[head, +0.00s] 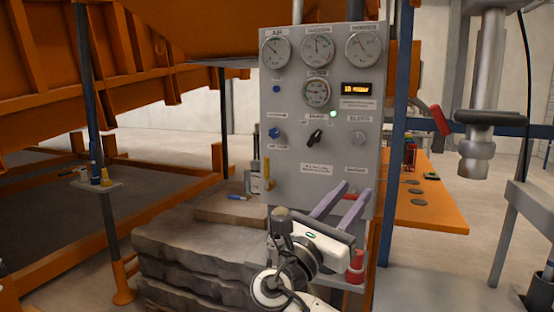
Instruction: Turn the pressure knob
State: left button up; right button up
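A grey control panel (343,160) stands upright in the middle of the head view. Its middle row carries a blue knob (277,134) at left, a black selector (315,137) turned at a slant, and a round grey knob (358,138) at right. The labels are too small to read surely, so I cannot tell which is the pressure knob. My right gripper (355,189) is in front of the panel's lower right part, below the grey knob. Its two purple fingers are apart, with nothing visible between them. My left gripper is out of view.
Several gauges (316,93), a lit orange display (356,89) and a green lamp (333,114) sit higher on the panel. A yellow handle (267,172) is at its lower left. Stacked grey slabs (190,245) stand left below; an orange table (430,195) stands right.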

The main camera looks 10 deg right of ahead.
aim_at(275, 133)
jog(key=z, duration=0.3)
jog(key=i, duration=1.1)
jog(key=u, duration=0.85)
